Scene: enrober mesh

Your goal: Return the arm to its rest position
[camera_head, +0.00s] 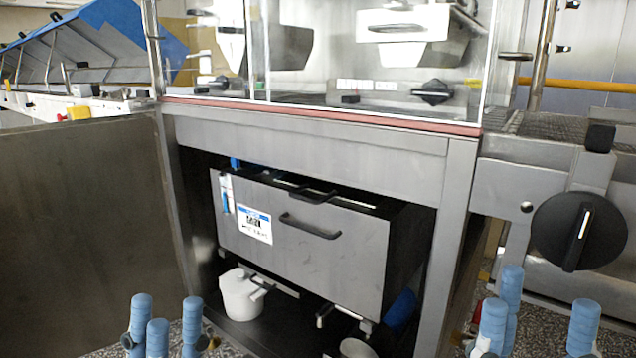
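My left gripper (171,312) shows at the bottom left edge, with blue ribbed fingers pointing up. Its fingers stand apart, with nothing seen between them. My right gripper (544,308) shows at the bottom right edge. Its blue fingers are spread wider, and no object is seen between them. Both grippers are in front of the steel machine and appear clear of it. The lower parts of both grippers and the arms behind them are cut off by the frame.
The machine frame (310,145) has an open bay holding a steel box (300,240) with a handle. A white pot (240,294) stands beneath it. A steel panel (85,220) stands at left. A large black knob (578,231) projects at right. Speckled floor shows below.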

